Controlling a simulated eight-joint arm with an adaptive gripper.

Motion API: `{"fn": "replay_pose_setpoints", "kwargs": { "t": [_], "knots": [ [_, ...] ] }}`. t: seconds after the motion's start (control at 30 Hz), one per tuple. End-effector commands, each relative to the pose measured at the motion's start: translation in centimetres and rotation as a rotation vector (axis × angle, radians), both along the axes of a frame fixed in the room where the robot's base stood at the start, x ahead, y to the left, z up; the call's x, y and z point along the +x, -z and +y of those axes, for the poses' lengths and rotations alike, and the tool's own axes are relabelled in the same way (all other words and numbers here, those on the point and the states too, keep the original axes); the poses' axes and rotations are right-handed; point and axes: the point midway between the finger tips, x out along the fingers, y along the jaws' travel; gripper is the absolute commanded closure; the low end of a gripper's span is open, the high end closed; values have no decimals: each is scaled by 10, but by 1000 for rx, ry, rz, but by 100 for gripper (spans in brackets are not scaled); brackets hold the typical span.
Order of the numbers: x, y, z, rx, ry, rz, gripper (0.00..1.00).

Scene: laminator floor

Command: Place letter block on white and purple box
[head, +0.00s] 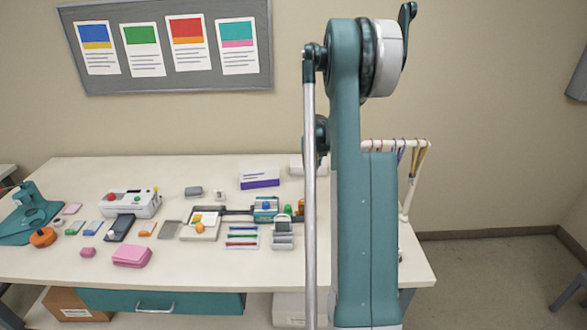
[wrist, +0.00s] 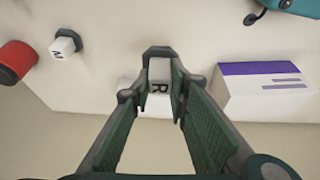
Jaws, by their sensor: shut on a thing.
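A white letter block marked R (wrist: 159,88) is between the fingertips of my gripper (wrist: 160,76) in the wrist view, and the fingers are shut on it. The white and purple box (wrist: 265,92) lies to the right of my gripper in the wrist view, apart from the held block. In the head view the white and purple box (head: 259,178) stands near the back of the table. My arm hides my gripper and the held block in the head view.
Another letter block (wrist: 64,45) and a red cylinder (wrist: 15,62) are at the left in the wrist view. The table (head: 200,272) holds several items left of my arm, including a pink block (head: 132,256). A rack with hanging straps (head: 412,165) stands at the right.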

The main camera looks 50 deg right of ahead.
Motion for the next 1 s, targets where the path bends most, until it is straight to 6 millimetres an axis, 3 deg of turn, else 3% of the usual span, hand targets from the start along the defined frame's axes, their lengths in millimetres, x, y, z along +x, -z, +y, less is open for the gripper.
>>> {"fn": "replay_pose_setpoints", "kwargs": {
  "t": [0.27, 0.47, 0.8, 1.0],
  "knots": [
    [36, -16, 9, 2, 6, 1, 100],
    [89, -39, 27, 3, 22, 4, 100],
    [193, -86, 76, 3, 55, 3, 100],
    [233, -105, 100, 1, 72, 2, 100]
  ]
}}
